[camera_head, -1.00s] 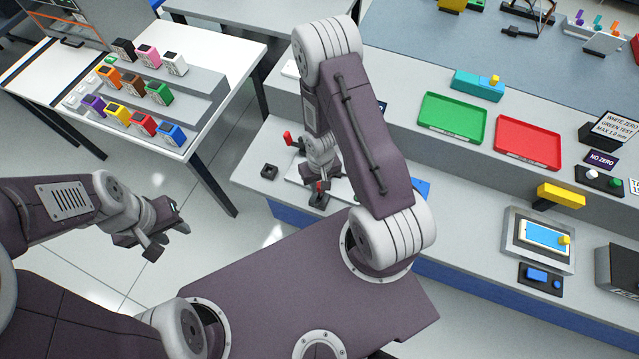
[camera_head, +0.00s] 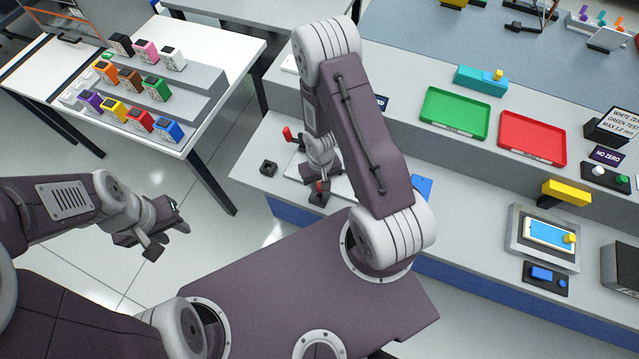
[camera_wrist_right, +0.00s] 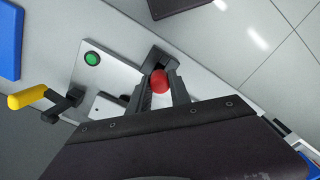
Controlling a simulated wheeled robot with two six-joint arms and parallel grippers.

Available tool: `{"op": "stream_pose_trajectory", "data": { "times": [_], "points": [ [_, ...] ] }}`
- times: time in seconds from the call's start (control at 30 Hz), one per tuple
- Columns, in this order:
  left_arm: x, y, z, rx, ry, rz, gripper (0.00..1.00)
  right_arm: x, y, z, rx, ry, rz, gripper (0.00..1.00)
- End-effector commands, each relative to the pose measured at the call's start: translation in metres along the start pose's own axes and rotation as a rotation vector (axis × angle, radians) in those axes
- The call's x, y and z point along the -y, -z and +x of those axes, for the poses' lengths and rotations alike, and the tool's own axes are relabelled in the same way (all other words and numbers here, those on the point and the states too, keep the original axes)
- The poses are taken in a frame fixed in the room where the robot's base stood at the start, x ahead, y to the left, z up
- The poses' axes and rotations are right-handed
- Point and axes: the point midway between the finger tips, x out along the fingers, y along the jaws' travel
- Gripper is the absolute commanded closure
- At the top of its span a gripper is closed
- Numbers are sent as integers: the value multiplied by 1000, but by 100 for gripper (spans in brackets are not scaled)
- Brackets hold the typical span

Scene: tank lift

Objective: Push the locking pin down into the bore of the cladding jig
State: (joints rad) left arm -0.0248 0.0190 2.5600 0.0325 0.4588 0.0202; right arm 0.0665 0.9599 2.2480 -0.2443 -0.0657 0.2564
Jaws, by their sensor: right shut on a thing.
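The locking pin shows as a red knob (camera_wrist_right: 158,82) between the two fingers of my right gripper (camera_wrist_right: 160,92) in the right wrist view. The gripper is shut on it. In the head view my right gripper (camera_head: 321,180) reaches down to the red knob over a dark block on the bench. The cladding jig shows as a pale plate (camera_wrist_right: 118,72) with a green button (camera_wrist_right: 92,58) and a dark block (camera_wrist_right: 153,62) behind the knob. The bore and the pin's lower part are hidden. My left gripper (camera_head: 168,240) hangs open and empty over the floor.
A red handle (camera_head: 288,134) and a small black block (camera_head: 268,168) are left of my right gripper. Green (camera_head: 455,112) and red (camera_head: 531,139) trays lie on the bench's raised part. Coloured boxes fill the left table's rack.

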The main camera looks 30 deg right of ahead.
Motion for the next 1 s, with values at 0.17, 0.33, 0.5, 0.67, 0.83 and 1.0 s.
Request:
{"op": "stream_pose_trajectory", "data": {
  "times": [0.17,0.33,0.5,0.67,0.83,1.0],
  "points": [
    [0,-1,5,0,0,0,64,0,0,6,0,0,0,100],
    [0,-1,9,0,0,0,64,0,0,10,0,0,0,100],
    [0,-1,13,0,0,0,64,0,0,14,0,0,0,100],
    [0,-1,13,0,0,0,64,0,0,14,0,0,0,100],
    [0,-1,13,0,0,0,64,0,0,14,0,0,0,65],
    [0,-1,13,0,0,0,64,0,0,14,0,0,0,50]
  ]
}}
